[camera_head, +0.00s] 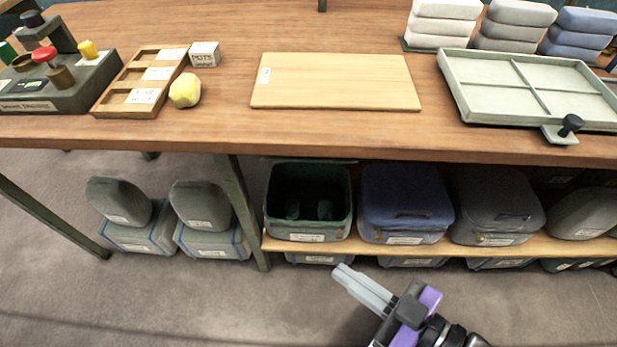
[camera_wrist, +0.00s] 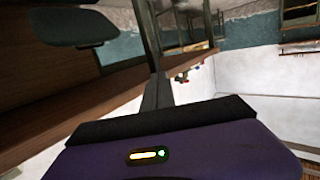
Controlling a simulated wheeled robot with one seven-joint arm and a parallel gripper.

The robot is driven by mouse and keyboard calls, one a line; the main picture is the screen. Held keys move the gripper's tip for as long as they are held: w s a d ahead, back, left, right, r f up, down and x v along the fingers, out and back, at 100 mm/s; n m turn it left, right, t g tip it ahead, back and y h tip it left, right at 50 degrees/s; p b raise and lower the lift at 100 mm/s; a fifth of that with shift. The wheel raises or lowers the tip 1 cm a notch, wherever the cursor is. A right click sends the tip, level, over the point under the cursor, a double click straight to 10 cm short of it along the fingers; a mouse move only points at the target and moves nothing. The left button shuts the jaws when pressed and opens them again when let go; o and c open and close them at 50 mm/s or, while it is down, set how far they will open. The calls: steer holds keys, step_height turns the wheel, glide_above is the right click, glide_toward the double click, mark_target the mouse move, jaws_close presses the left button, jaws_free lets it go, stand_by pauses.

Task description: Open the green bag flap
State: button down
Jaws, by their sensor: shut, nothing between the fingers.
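The green bag (camera_head: 308,200) sits on the shelf under the table, at the left end of the row. Its top is open, with a dark interior showing and two small dark shapes inside. A dark green strip (camera_head: 310,159) shows at the table edge above it; I cannot tell if it is the raised flap. My gripper (camera_head: 340,270) is in front of and below the shelf, a little right of the green bag and apart from it. Its fingers are shut and empty. The wrist view shows no bag that I can make out.
A blue bag (camera_head: 405,200) and a dark grey bag (camera_head: 495,205) stand right of the green bag on the shelf (camera_head: 375,246). A table leg (camera_head: 240,205) stands close on its left. Two grey bags (camera_head: 200,207) (camera_head: 120,203) sit further left. Floor in front is clear.

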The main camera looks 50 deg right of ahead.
steer(key=w+d+f+m+t+h+b, duration=0.25)
steer(key=w+f+m+b, duration=0.35)
steer(key=w+f, duration=0.45)
steer(key=w+d+f+m+t+h+b, duration=0.2)
steer(key=w+f+m+t+h+b, duration=0.25)
steer(key=w+f+b, duration=0.5)
steer(key=w+d+f+m+g+h+b, duration=0.2)
steer(key=w+d+f+m+h, duration=0.35)
steer(key=m, duration=0.35)
steer(key=s+d+f+m+g+h, duration=0.1)
steer(key=s+d+m+g+h, duration=0.35)
steer(key=m+h, duration=0.4)
steer(key=p+x, duration=0.1)
steer(key=x, duration=1.2)
steer(key=shift+w, duration=0.2)
steer(key=shift+d+g+y, duration=0.1)
steer(key=shift+g+y, duration=0.2)
steer(key=shift+g, duration=0.05)
